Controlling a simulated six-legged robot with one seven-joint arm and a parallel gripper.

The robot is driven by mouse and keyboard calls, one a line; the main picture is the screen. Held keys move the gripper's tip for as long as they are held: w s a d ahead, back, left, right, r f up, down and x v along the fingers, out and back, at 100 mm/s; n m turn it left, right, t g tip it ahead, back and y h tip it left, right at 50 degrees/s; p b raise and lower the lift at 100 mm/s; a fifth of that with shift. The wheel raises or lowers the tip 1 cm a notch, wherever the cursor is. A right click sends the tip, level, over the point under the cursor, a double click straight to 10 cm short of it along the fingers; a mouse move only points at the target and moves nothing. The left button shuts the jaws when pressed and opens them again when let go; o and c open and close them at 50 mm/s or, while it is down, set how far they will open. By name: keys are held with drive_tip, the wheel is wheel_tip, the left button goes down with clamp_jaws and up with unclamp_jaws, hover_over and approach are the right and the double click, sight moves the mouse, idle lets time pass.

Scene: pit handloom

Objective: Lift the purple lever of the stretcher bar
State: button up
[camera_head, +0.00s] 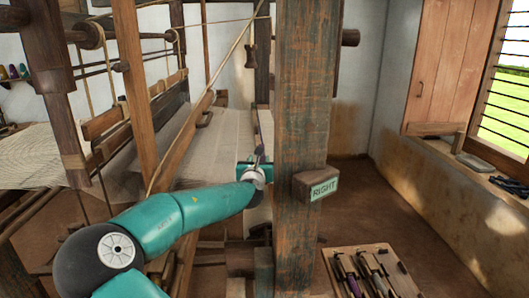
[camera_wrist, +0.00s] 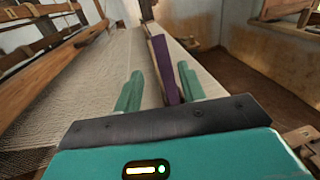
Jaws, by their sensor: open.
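The purple lever (camera_wrist: 166,76) shows in the wrist view as a narrow strip along a wooden bar, which I take to be the stretcher bar (camera_wrist: 152,50), above the pale woven cloth (camera_wrist: 95,80). My gripper (camera_wrist: 160,72) is open, its two teal fingers apart. In the picture, the lever lies between the fingers, closer to the right one. I cannot tell whether either finger touches it. In the head view my gripper (camera_head: 258,163) is over the cloth, just left of the thick wooden post, which hides part of that area. I cannot make out the lever clearly there.
The thick upright post (camera_head: 303,110) with a block marked RIGHT (camera_head: 323,188) stands right beside my gripper. Loom beams (camera_head: 140,95) and cords stand to the left. A board of tools (camera_head: 370,272) lies at lower right. Open floor (camera_head: 420,235) lies near the window wall.

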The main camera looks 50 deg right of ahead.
drive_tip(key=shift+n, duration=0.3)
drive_tip(key=x, duration=0.7)
drive_tip(key=shift+d+r, duration=0.25)
drive_tip(key=shift+d, duration=0.1)
clamp_jaws()
